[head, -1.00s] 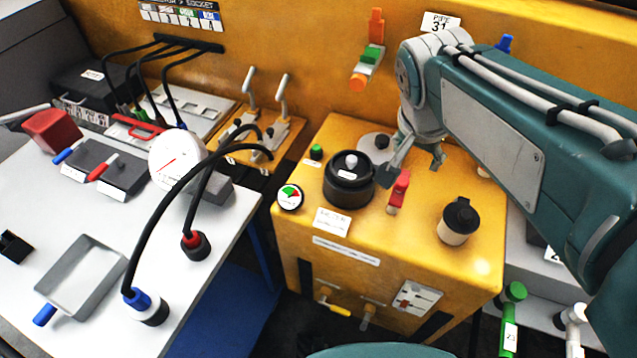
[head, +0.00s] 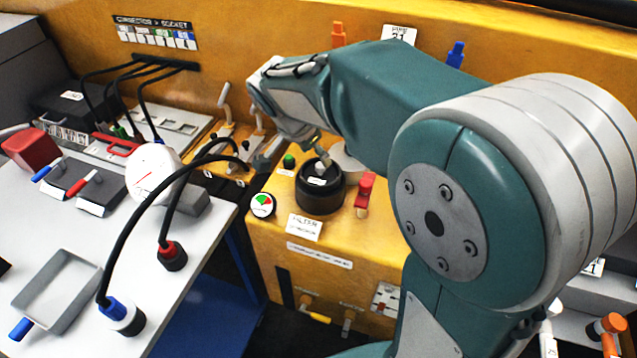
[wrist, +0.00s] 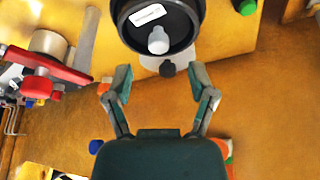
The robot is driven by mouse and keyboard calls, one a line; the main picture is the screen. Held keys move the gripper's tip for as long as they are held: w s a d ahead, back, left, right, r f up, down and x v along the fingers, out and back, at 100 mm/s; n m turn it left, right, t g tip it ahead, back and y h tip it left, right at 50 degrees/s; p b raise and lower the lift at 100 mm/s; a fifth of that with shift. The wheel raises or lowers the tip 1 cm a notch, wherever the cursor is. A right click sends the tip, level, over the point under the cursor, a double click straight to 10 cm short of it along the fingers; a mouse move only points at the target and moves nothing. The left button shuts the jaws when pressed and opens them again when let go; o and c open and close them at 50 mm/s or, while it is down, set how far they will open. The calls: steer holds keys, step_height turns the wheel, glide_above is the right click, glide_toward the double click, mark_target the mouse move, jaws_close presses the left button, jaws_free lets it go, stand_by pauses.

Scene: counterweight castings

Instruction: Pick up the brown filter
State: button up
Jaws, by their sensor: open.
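No brown filter can be made out in either view. A round black housing (head: 320,198) with a dark lid and pale knob stands on the yellow cabinet (head: 262,240), behind a white card (head: 306,227) that seems to read FILTER. In the wrist view the housing (wrist: 183,42) is at the top centre, with its grey knob (wrist: 158,40) facing my gripper. My gripper (wrist: 160,82) is open and empty. Its fingertips are apart, just below the housing in that picture. In the head view my gripper (head: 292,158) is over the back of the housing.
A red lever (head: 365,190) stands right of the housing and a green button (head: 289,160) left of it. A pressure gauge (head: 262,205) is at the cabinet's front left. A grey tray (head: 58,288) and black cables occupy the white table. My arm hides the cabinet's right side.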

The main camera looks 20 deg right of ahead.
mark_target(318, 166)
steer(key=x, duration=0.5)
steer(key=shift+s+a+f, duration=0.1)
steer(key=shift+a+f, duration=0.1)
steer(key=shift+f, duration=0.1)
steer(key=shift+c, duration=0.3)
jaws_close()
